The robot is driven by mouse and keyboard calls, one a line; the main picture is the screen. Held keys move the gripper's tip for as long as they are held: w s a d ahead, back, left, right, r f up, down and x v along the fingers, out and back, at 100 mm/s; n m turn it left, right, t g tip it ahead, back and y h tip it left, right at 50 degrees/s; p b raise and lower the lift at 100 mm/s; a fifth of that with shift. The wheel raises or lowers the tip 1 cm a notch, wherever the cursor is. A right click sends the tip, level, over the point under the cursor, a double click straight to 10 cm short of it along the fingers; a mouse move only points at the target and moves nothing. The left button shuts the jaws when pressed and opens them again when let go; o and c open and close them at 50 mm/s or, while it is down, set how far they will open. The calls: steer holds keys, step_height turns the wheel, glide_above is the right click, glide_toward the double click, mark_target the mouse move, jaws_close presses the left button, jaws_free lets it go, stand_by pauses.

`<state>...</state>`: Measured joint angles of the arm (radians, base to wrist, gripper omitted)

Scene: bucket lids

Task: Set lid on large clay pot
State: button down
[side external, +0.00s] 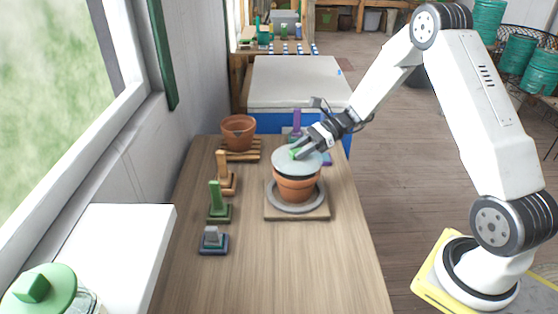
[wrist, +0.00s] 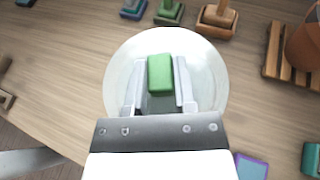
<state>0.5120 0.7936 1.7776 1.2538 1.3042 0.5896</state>
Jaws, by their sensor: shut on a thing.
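A pale grey-green round lid (side external: 297,163) with a green block handle (side external: 297,152) is at the mouth of a terracotta pot (side external: 296,186) in the side view. My gripper (side external: 303,148) is shut on the handle from above. In the wrist view the lid (wrist: 207,75) fills the middle, and the green handle (wrist: 160,73) stands between the two fingers of my gripper (wrist: 159,88). The lid looks roughly level over the pot, with a dark band beneath it. I cannot tell whether it rests on the rim. The wrist view hides the pot under the lid.
The pot stands in a grey round saucer on a square board (side external: 297,214). Another open terracotta pot (side external: 239,131) stands on a slatted wooden stand at the back left. Several small stamp-like blocks (side external: 219,203) line the left side. The table front (side external: 270,270) is clear.

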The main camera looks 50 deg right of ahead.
steer(key=shift+f, duration=1.05)
stand_by(0.9)
steer(key=shift+c, duration=1.7)
jaws_free()
steer(key=shift+d, duration=0.1)
steer(key=v, duration=0.7)
steer(key=shift+d, duration=0.25)
steer(key=shift+s+r, duration=0.1)
steer(key=shift+s, duration=0.1)
